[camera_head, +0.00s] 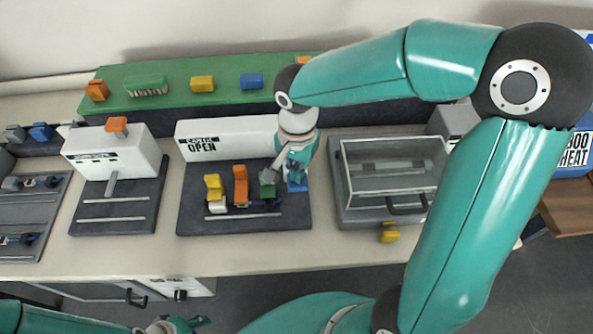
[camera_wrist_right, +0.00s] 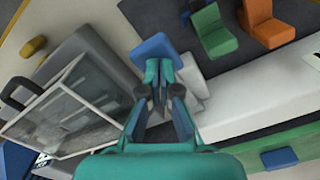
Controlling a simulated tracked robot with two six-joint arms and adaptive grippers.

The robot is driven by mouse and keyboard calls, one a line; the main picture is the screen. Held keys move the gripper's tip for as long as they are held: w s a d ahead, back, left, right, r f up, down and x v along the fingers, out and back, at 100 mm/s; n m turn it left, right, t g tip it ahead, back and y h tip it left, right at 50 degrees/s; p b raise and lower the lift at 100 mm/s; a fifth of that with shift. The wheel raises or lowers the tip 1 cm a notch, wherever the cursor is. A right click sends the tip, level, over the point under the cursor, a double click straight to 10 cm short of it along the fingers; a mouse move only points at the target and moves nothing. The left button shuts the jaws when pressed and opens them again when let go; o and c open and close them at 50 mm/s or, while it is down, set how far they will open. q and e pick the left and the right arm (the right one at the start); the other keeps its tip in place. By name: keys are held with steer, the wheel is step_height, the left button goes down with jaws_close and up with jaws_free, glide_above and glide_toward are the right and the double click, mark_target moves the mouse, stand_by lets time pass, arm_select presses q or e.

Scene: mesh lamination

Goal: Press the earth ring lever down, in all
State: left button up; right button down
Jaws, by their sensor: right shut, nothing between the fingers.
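The station with the "OPEN" display (camera_head: 225,140) carries a row of levers: yellow (camera_head: 214,187), orange (camera_head: 240,186), green (camera_head: 267,188) and blue (camera_head: 297,186). No legible label tells which one is the earth ring lever. My right gripper (camera_head: 288,179) is shut and empty, pointing down over the right end of this row. In the right wrist view the closed fingertips (camera_wrist_right: 158,72) are at the blue lever (camera_wrist_right: 154,47); contact cannot be told. The green lever (camera_wrist_right: 208,28) and orange lever (camera_wrist_right: 265,22) stand beside it there. My left gripper (camera_head: 172,325) is partly visible at the bottom edge.
A clear-lidded box (camera_head: 390,165) with a dark handle stands right of the station, a yellow block (camera_head: 389,233) before it. A white-backed station (camera_head: 112,150) stands to the left. A green shelf (camera_head: 175,98) with coloured blocks runs behind. The bench front strip is mostly clear.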

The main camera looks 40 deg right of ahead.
steer(key=shift+f+b, duration=2)
steer(key=shift+f, duration=0.05)
steer(key=shift+s+r, duration=0.1)
steer(key=shift+r, duration=0.1)
steer(key=shift+r+p, duration=3.75)
steer(key=shift+r, duration=1.2)
steer(key=shift+f, duration=0.1)
